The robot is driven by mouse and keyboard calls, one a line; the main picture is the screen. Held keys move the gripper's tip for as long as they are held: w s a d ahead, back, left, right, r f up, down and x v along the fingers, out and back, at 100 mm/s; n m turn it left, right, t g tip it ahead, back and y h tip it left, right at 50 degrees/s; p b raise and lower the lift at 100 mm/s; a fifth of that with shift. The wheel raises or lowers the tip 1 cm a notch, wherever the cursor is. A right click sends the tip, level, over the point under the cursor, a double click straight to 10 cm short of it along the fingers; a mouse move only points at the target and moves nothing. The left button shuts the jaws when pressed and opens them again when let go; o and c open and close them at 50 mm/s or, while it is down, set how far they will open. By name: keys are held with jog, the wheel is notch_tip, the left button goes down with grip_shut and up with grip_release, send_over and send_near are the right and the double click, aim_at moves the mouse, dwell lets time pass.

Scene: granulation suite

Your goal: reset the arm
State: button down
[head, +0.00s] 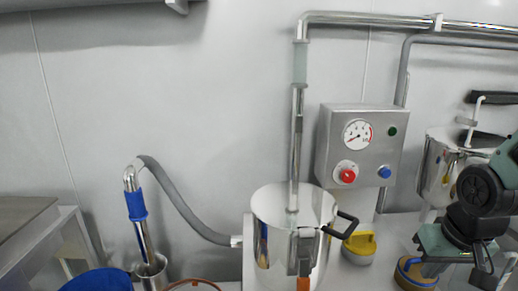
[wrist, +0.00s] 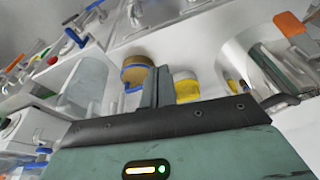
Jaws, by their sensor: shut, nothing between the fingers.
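My gripper (wrist: 158,78) shows in the wrist view with its two grey fingers together and nothing between them. Its green body with a small lit display fills the bottom of that view. In the head view my arm comes in at the right edge, dark and green, above the counter; the fingertips are hard to make out there. In the wrist view the fingers appear in front of a gap between a blue-rimmed brown container (wrist: 136,74) and a yellow-lidded one (wrist: 187,90). I cannot tell how far away these are.
A steel vessel (head: 270,230) with a black handle stands mid-counter under a vertical pipe. A control box (head: 360,145) with a gauge is on the wall. A yellow-lidded container (head: 359,247) and a blue-rimmed one (head: 415,275) stand near my arm. A hose (head: 185,205) hangs left.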

jog(key=s+a+r+n+g+p, duration=0.1)
jog(key=s+a+r+n+g, duration=0.2)
jog(key=s+a+n, duration=0.5)
jog(key=s+a+r, duration=0.1)
jog(key=s+a, duration=0.5)
jog(key=a, duration=0.4)
jog(key=shift+s+a+r+n+y, duration=0.2)
jog(key=shift+a+n+y, duration=0.1)
jog(key=shift+n, duration=0.1)
